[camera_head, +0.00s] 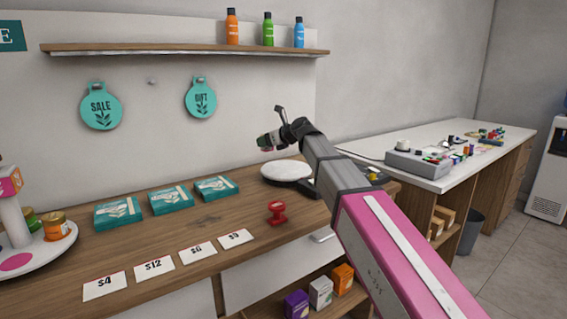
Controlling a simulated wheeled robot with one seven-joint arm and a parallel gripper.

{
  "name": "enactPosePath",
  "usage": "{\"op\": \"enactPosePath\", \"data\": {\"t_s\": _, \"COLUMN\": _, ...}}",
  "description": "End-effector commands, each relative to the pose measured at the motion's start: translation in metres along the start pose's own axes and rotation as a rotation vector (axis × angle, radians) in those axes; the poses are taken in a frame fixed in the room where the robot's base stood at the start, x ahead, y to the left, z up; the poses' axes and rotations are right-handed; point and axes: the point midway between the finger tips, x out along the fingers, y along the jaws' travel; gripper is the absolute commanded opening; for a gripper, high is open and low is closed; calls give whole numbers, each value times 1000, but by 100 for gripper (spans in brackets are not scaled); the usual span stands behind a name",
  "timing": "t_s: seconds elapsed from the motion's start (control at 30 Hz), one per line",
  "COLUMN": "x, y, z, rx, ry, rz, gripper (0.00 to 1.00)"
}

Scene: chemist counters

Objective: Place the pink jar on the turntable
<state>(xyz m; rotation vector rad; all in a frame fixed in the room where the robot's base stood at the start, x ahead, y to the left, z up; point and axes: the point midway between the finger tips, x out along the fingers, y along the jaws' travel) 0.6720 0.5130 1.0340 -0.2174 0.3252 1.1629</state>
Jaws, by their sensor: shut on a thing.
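My gripper (267,141) is above the back of the wooden counter, in front of the wall and a little above and left of a white round plate. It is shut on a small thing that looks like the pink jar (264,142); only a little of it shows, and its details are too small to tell. The white round stand at the left edge looks like the turntable (48,256). It bears an orange jar (54,226), a green jar (30,219) and a flat pink disc mark (16,262), and is partly cut off by the frame.
The white round plate (290,170) lies at the counter's back right. Several teal boxes (170,199), price cards (154,267) and a red stamp-like thing (276,213) lie between it and the stand. A shelf with bottles (190,49) hangs above.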

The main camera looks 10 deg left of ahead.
Motion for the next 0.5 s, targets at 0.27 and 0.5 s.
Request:
{"op": "enactPosePath", "data": {"t_s": 0.27, "x": -8, "y": -53, "z": -39, "rx": 3, "ry": 0, "rz": -1, "gripper": 30}}
{"op": "enactPosePath", "data": {"t_s": 0.5, "x": -12, "y": -77, "z": -57, "rx": 0, "ry": -1, "rz": 0, "gripper": 30}}
